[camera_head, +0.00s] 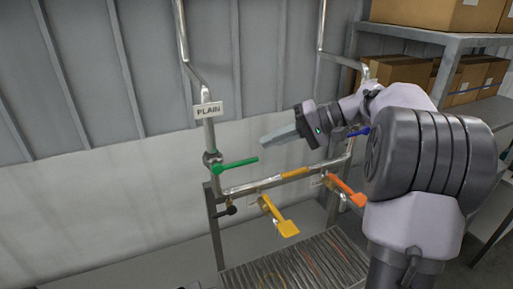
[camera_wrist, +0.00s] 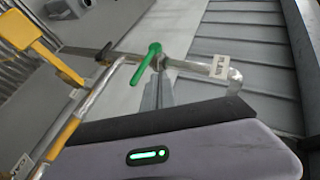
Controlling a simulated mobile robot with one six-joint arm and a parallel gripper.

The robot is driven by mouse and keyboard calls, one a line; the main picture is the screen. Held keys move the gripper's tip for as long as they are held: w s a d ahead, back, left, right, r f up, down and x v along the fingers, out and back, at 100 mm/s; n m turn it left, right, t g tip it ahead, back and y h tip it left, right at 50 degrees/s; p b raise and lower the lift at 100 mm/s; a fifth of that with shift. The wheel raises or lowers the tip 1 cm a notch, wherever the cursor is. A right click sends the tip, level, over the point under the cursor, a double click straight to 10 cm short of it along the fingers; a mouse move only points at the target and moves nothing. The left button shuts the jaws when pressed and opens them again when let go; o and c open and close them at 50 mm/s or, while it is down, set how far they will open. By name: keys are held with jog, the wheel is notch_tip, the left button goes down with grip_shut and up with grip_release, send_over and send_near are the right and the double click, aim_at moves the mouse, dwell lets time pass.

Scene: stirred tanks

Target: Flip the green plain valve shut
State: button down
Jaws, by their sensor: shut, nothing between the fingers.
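The green valve lever (camera_head: 236,165) sits on the upright pipe below the PLAIN sign (camera_head: 207,109). It sticks out to the right, crosswise to that pipe. In the wrist view the green lever (camera_wrist: 147,63) also lies across the pipe, just beyond my fingertips. My gripper (camera_head: 264,142) is shut and empty. In the head view its tips appear above and to the right of the lever's free end, with a visible gap. Its grey fingers (camera_wrist: 156,94) show in the wrist view, pointing towards the valve; their exact distance from it is hard to tell.
Yellow (camera_head: 285,226), orange (camera_head: 350,192) and blue (camera_head: 359,132) levers sit on the pipework to the right. A small black valve (camera_head: 229,211) is below the green one. A floor grating (camera_head: 300,264) lies in front, and a shelf (camera_head: 424,34) with boxes stands at right.

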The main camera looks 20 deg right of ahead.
jog(key=v, duration=0.5)
jog(key=shift+w+d, duration=0.15)
jog(key=shift+d, duration=0.2)
